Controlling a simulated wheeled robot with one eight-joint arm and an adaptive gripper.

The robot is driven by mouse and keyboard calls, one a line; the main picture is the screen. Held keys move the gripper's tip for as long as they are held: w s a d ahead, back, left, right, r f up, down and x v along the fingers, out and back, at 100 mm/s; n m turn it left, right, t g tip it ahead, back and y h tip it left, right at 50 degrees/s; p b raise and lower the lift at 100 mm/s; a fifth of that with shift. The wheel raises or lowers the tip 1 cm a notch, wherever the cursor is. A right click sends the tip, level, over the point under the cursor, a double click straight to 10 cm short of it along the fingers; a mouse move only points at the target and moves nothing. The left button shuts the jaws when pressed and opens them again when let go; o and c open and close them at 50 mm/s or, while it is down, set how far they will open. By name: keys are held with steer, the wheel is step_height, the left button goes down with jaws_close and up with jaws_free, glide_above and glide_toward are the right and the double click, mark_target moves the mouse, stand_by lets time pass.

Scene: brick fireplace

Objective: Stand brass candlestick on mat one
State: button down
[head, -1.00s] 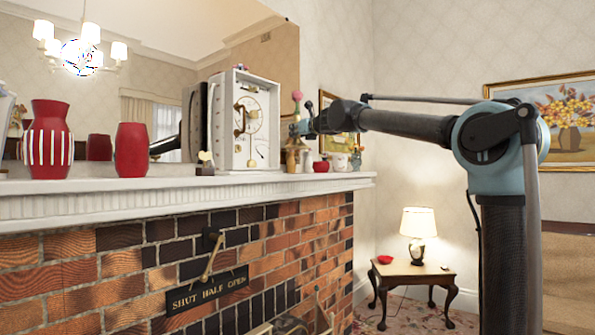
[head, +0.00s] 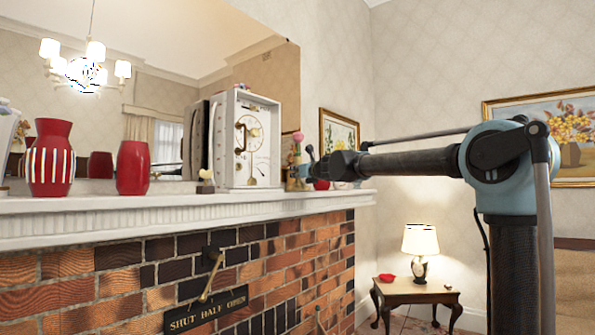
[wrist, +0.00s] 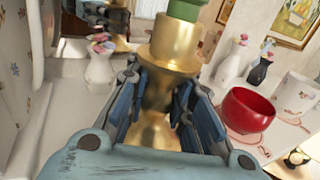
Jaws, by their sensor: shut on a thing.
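The brass candlestick (wrist: 166,52) is between the fingers of my gripper (wrist: 165,90) in the wrist view. It has a green piece (wrist: 186,9) at its top, and its lower part runs down behind the gripper body, so its foot is hidden. In the head view my gripper (head: 314,167) is at the right end of the mantel, shut around the candlestick, which is mostly hidden there. I cannot tell whether its foot touches the shelf. Thin red outlines show on the white shelf near the red bowl; I cannot make out which is mat one.
A red bowl (wrist: 246,109), a white mug (wrist: 294,93), and white and black small vases (wrist: 258,70) stand close to the right. A white vase with flowers (wrist: 100,66) is at left. A white clock (head: 248,140) and red vases (head: 133,167) stand along the mantel (head: 180,205).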

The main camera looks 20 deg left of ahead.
steer(key=shift+f, duration=0.15)
steer(key=c, duration=1.4)
jaws_free()
steer(key=shift+s+d, duration=0.1)
steer(key=v, duration=1.1)
steer(key=shift+s+d, duration=0.2)
steer(key=shift+s, duration=0.1)
